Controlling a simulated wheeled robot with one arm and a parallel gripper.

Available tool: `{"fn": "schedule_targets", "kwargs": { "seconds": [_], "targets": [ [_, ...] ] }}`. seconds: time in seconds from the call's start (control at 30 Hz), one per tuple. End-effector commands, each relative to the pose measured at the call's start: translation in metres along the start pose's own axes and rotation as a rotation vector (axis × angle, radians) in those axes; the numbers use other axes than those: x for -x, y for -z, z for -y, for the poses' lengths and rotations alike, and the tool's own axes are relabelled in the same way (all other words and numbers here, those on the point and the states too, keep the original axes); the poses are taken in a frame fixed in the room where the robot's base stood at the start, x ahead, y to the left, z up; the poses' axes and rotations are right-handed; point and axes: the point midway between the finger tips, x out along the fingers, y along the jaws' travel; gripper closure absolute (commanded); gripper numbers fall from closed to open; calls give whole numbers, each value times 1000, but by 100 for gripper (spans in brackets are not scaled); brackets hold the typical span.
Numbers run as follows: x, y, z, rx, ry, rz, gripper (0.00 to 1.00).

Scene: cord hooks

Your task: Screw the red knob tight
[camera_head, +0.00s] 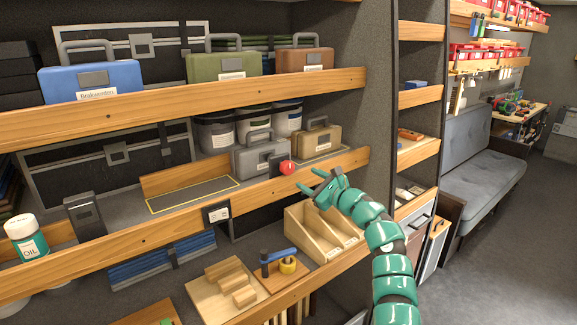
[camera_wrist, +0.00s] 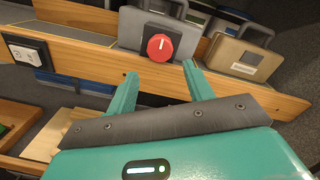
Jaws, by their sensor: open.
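The red knob (camera_head: 287,167) sits on a dark mount at the front wooden rail of the middle shelf. In the wrist view the round red knob (camera_wrist: 160,47) has a white line on its face, pointing up. My green gripper (camera_head: 318,184) is just right of the knob in the head view. In the wrist view my gripper (camera_wrist: 160,80) is open, with its two fingers apart. The knob shows beyond the fingertips, roughly centred between them. Nothing is between the fingers, and the knob appears untouched.
A grey case (camera_head: 262,158) and a tan case (camera_head: 316,140) stand behind the rail (camera_head: 150,236). A small socket plate (camera_head: 217,214) is on the rail to the left. Open floor lies to the right.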

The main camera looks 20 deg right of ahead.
Motion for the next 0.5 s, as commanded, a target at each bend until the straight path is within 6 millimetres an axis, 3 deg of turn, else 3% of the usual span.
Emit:
{"fn": "schedule_targets", "kwargs": {
  "seconds": [0.5],
  "targets": [
    [-70,-1,4,-6,6,0,48]
  ]
}}
